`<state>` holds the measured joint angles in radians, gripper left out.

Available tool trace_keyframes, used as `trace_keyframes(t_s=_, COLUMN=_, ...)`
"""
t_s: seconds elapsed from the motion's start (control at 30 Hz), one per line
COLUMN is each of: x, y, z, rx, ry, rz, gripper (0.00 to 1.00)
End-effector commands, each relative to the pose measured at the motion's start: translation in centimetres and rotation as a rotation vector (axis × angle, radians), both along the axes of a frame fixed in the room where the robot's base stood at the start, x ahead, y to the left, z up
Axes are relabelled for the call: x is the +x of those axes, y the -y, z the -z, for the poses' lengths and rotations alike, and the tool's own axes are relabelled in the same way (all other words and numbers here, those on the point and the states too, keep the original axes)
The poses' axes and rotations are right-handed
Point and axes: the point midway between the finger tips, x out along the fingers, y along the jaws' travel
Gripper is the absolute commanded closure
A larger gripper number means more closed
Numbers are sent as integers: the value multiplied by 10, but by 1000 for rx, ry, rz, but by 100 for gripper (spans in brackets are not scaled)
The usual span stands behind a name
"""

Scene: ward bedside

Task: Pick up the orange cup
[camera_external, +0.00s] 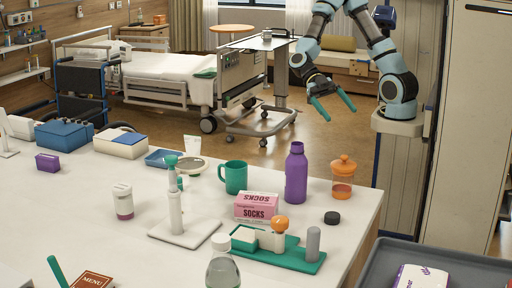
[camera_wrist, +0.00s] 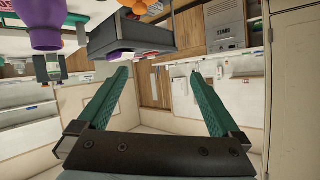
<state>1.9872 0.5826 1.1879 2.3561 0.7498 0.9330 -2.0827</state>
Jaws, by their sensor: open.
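The orange cup (camera_external: 343,180) has a lid with a knob and a clear orange lower part. It stands upright on the white table near its right edge, right of the purple bottle (camera_external: 296,174). My gripper (camera_external: 338,114) is open and empty, in the air above and beyond the cup, with its green fingers spread apart. In the wrist view the open fingers (camera_wrist: 158,76) have nothing between them that they touch. An orange shape is cut off at the top of that view; I cannot tell if it is the cup. The purple bottle (camera_wrist: 38,28) shows there at the top left.
A green mug (camera_external: 235,177), a pink socks box (camera_external: 257,206) and a black lid (camera_external: 332,218) stand near the cup. A green rack (camera_external: 300,262) holds an orange-topped item in front. A grey tray (camera_external: 450,258) is at lower right. Several other items cover the table's left.

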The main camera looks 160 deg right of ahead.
Motion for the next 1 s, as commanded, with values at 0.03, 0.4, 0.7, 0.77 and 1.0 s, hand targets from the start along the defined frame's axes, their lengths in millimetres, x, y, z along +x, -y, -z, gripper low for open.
trace_keyframes(t_s=0.03, x=-1, y=8, z=-6, rx=-1, ry=50, rz=17, gripper=0)
trace_keyframes(t_s=0.4, x=-6, y=29, z=-18, rx=-25, ry=244, rz=54, gripper=0)
trace_keyframes(t_s=0.7, x=-7, y=28, z=15, rx=-22, ry=245, rz=52, gripper=0)
trace_keyframes(t_s=0.77, x=-5, y=28, z=22, rx=-23, ry=250, rz=57, gripper=0)
trace_keyframes(t_s=1.0, x=-5, y=29, z=71, rx=-20, ry=250, rz=59, gripper=0)
